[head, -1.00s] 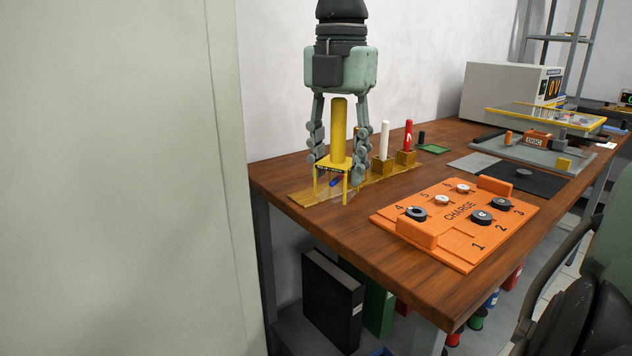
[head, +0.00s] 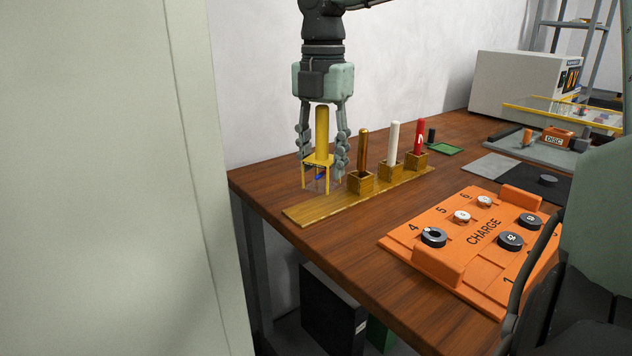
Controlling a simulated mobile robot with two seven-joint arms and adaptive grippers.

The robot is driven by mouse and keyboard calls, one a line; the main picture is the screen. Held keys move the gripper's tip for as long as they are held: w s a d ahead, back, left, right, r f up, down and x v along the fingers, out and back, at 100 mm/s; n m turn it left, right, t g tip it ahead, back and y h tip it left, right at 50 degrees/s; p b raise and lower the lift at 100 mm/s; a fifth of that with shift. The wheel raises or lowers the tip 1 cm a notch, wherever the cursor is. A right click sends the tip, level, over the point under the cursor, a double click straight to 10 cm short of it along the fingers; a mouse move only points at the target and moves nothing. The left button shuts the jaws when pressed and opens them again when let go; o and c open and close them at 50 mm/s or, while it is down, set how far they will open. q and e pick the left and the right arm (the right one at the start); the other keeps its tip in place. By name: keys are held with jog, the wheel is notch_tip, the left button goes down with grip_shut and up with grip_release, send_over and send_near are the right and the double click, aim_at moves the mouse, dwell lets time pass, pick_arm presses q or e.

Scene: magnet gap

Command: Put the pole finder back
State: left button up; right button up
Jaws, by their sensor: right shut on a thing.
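The pole finder (head: 321,126) is a yellow post on a small yellow four-legged stand, with a small blue pointer (head: 320,177) between the legs. My right gripper (head: 323,150) points down, with its fingers on both sides of the post, and is shut on it. The finder is upright, left of the brown rod and behind the left part of the wooden rack strip (head: 306,213). I cannot tell whether its legs touch the table. My left gripper is not in view.
The strip holds a brown rod (head: 363,150), a white rod (head: 394,142) and a red rod (head: 419,136) in wooden sockets. An orange CHARGE board (head: 455,262) with several discs lies to the right. A pale panel (head: 100,180) fills the left side.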

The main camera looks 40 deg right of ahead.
jog(key=w+d+f, duration=0.1)
jog(key=w, duration=0.1)
jog(key=w+d+f, duration=0.1)
jog(key=shift+w+d+f, duration=0.2)
jog(key=shift+w+f, duration=0.15)
jog(key=shift+w, duration=0.05)
jog(key=shift+w+d+f, duration=0.1)
jog(key=shift+w, duration=0.05)
jog(key=shift+f, duration=0.25)
notch_tip(320, 180, down, 3)
jog(key=shift+f+p, duration=0.15)
jog(key=shift+p, duration=0.2)
jog(key=shift+f, duration=0.1)
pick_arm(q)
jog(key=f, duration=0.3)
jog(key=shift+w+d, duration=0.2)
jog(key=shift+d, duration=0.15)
pick_arm(e)
jog(key=shift+f, duration=0.1)
